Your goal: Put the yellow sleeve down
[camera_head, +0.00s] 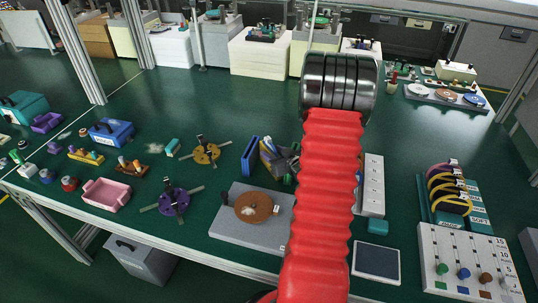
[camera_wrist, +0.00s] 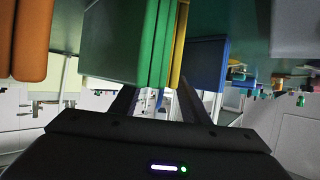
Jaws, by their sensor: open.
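The yellow sleeve (camera_head: 266,147) stands on edge, slightly leaning, on the green bench in the head view, partly hidden by my gripper (camera_head: 284,160). In the wrist view the yellow sleeve (camera_wrist: 179,45) is a thin upright strip between green ones on its left and a blue one (camera_wrist: 207,65) on its right. My gripper (camera_wrist: 160,108) is open, its two dark fingers apart close to the sleeves' edges. I cannot tell whether a finger touches the yellow sleeve. The blue sleeve (camera_head: 250,156) stands left of it in the head view.
A grey plate with a brown disc (camera_head: 252,208) lies in front of the sleeves. A white socket strip (camera_head: 373,185) and a dark tablet (camera_head: 376,260) lie to the right. A purple cross-armed fixture (camera_head: 173,202) and pink tray (camera_head: 106,194) are left. The bench behind the sleeves is clear.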

